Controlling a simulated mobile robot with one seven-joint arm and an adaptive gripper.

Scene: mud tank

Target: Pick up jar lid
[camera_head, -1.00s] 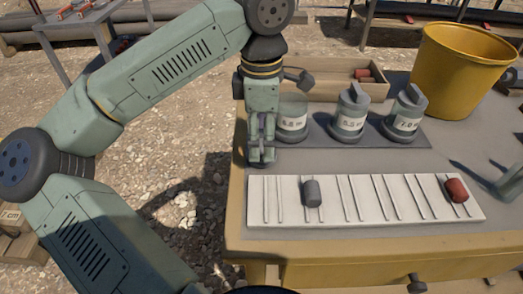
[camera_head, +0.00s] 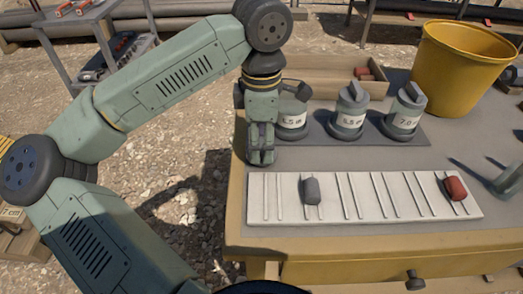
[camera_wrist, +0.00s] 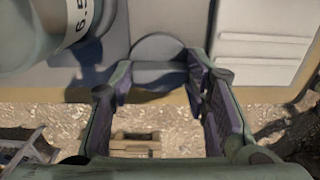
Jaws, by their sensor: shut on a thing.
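The jar lid (camera_wrist: 158,47) is a round dark grey disc at the table's near left edge in the wrist view. My gripper (camera_wrist: 159,75) is shut on it, with one finger on each side of its lower part. In the head view my gripper (camera_head: 261,158) points down at the table's left edge, and its fingers hide the lid there. The labelled jar (camera_head: 292,122) stands just behind my gripper. Its top is partly covered by my wrist, and its side shows at upper left in the wrist view (camera_wrist: 30,25).
Two more jars (camera_head: 347,120) (camera_head: 404,118) stand on the dark mat. A wooden tray (camera_head: 320,86) and a yellow bucket (camera_head: 460,70) stand behind. Open ground lies left of the table.

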